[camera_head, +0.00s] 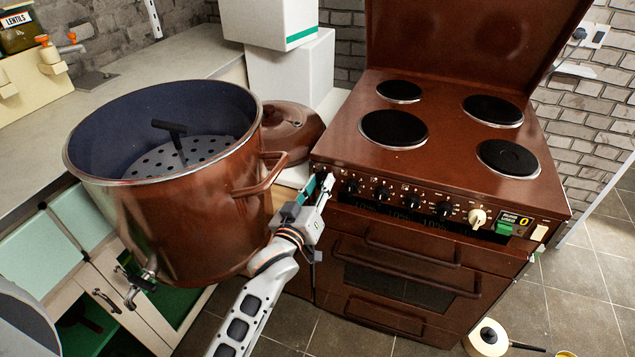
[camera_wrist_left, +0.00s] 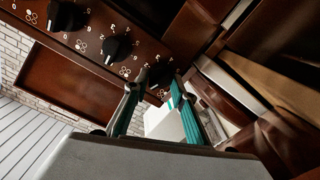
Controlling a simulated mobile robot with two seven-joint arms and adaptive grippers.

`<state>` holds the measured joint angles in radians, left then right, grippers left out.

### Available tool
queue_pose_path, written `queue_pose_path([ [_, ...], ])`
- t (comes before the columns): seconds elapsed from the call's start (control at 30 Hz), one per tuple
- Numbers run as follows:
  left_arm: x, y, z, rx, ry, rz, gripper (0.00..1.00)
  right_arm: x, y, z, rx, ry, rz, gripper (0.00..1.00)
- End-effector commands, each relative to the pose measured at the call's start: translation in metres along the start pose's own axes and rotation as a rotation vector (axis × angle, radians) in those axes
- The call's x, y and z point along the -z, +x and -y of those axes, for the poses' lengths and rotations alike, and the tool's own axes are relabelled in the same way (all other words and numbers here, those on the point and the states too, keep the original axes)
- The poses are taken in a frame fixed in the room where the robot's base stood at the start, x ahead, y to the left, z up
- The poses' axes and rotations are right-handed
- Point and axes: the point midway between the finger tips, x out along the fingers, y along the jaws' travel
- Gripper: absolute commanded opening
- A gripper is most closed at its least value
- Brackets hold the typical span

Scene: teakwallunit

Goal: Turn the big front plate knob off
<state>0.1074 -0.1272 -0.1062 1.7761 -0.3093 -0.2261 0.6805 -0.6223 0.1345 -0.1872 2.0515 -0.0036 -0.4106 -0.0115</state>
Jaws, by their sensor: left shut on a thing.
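The brown stove (camera_head: 440,100) has a front panel with a row of black knobs, one of them (camera_head: 382,193), and a cream knob (camera_head: 477,217) at the right. Black round plates lie on top; the big front one (camera_head: 394,129) is at front left. My left gripper (camera_head: 325,182) is at the left end of the panel and covers the knob there in the head view. In the left wrist view my gripper (camera_wrist_left: 154,84) has its green-padded fingers on either side of the end black knob (camera_wrist_left: 160,72), shut on it. Its pointer mark is too small to read. My right gripper is not in view.
A cream pan (camera_head: 487,338) is on the tiled floor at lower right.

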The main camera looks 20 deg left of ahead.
Motion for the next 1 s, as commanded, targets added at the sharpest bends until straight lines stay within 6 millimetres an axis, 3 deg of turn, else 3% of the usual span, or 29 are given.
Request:
queue_pose_path([
  [0.03,0.007,0.001,-0.003,0.000,-0.042,-0.003,0.04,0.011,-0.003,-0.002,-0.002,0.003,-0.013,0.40],
  [0.3,0.004,0.000,-0.001,-0.001,-0.242,-0.001,0.04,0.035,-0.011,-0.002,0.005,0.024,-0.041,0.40],
  [0.6,0.001,0.000,0.001,0.001,-0.372,0.001,0.04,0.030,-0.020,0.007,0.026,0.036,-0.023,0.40],
  [1.0,-0.001,0.000,0.002,0.001,-0.409,0.002,0.04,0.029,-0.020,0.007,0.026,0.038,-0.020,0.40],
])
